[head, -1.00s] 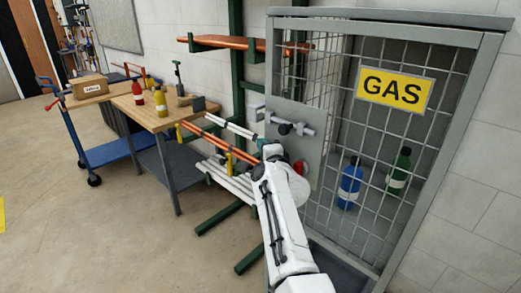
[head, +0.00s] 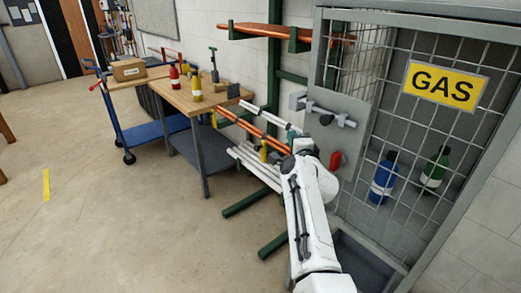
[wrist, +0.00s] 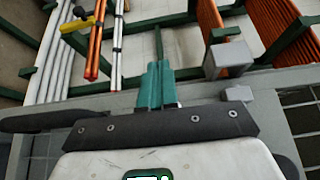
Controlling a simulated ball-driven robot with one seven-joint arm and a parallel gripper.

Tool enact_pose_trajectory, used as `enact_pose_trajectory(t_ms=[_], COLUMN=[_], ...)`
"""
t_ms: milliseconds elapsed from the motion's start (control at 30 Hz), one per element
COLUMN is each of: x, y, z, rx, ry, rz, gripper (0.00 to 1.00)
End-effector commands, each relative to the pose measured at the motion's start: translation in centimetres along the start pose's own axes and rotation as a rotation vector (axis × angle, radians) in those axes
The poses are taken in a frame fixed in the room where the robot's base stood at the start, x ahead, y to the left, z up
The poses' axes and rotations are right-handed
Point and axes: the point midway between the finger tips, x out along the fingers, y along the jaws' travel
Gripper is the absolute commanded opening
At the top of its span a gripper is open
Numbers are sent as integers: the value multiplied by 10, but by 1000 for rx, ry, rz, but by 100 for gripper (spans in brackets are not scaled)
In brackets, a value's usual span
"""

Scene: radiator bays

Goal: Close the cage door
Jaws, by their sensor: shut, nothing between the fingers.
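The cage door (head: 405,135) is a grey-framed wire mesh panel with a yellow GAS sign (head: 445,86), at the right of the head view. A solid grey plate on its left carries a sliding bolt (head: 330,115) with a dark knob. I cannot tell for sure how far the door stands from its frame. My gripper, with teal fingers (wrist: 155,85), is shut and empty. In the head view it is mostly hidden behind my wrist, left of and below the bolt. In the wrist view the fingers lie over a grey metal edge, beside grey bolt blocks (wrist: 228,60); contact is unclear.
Blue (head: 383,180) and green (head: 434,170) bottles stand behind the mesh. A green rack (head: 274,75) with orange and white pipes stands just left of the cage. A workbench (head: 205,97) and blue cart (head: 150,130) are further left. Floor at left is clear.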

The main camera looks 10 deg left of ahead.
Motion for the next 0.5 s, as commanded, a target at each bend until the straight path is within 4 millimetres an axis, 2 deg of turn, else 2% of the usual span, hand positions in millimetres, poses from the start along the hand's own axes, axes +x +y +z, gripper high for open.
enact_pose_trajectory(t_ms=[33, 500], x=[-3, -37], y=[-1, 0], z=[10, 69], rx=[0, 0], ry=[-5, -8], rz=[1, 2], gripper=[0, 0])
